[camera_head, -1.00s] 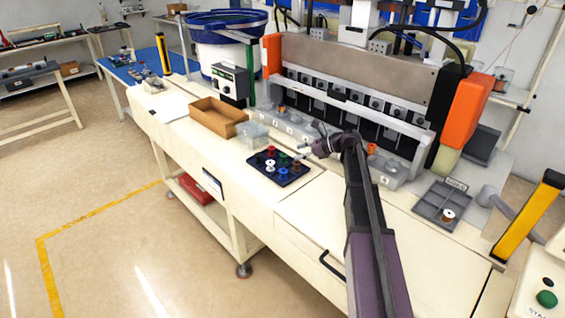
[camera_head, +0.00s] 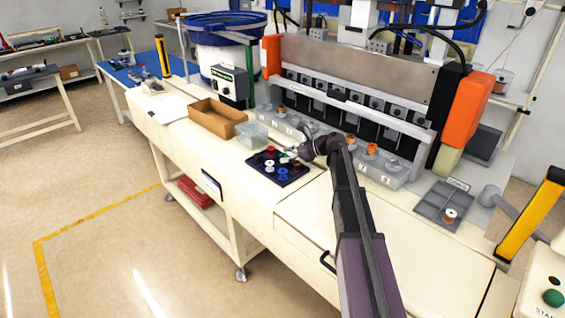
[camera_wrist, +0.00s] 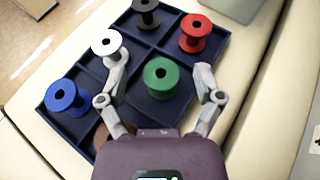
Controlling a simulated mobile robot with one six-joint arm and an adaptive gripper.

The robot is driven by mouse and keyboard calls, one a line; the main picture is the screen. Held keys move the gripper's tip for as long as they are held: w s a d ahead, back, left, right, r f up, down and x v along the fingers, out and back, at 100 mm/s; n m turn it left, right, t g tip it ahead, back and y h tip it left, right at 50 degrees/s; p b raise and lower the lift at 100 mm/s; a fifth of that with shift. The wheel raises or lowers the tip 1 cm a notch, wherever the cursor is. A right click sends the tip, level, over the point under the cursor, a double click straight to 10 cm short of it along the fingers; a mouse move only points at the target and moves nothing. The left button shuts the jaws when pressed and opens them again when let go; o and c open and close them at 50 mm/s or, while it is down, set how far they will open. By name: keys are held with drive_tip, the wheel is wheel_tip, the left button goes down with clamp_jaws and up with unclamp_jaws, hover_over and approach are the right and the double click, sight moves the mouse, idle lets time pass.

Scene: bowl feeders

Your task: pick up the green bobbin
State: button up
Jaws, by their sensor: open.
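The green bobbin (camera_wrist: 161,76) stands upright in a compartment of the dark blue tray (camera_wrist: 186,54) in the wrist view. My gripper (camera_wrist: 159,80) is open, with one finger on each side of the green bobbin in the picture. Nothing is held; I cannot tell how far the fingers are above it. In the head view my gripper (camera_head: 291,153) is over the right part of the tray (camera_head: 252,165). The green bobbin is hard to make out there.
The tray also holds a white bobbin (camera_wrist: 106,42), a blue bobbin (camera_wrist: 63,95), a red bobbin (camera_wrist: 194,33) and a black bobbin (camera_wrist: 146,12). The white one is close to the left finger. A clear bin (camera_head: 251,134) and a cardboard box (camera_head: 216,118) stand behind the tray.

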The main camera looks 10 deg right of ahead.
drive_tip(key=shift+a+f, duration=0.1)
drive_tip(key=shift+a, duration=0.1)
idle(0.4)
drive_tip(key=c, duration=1)
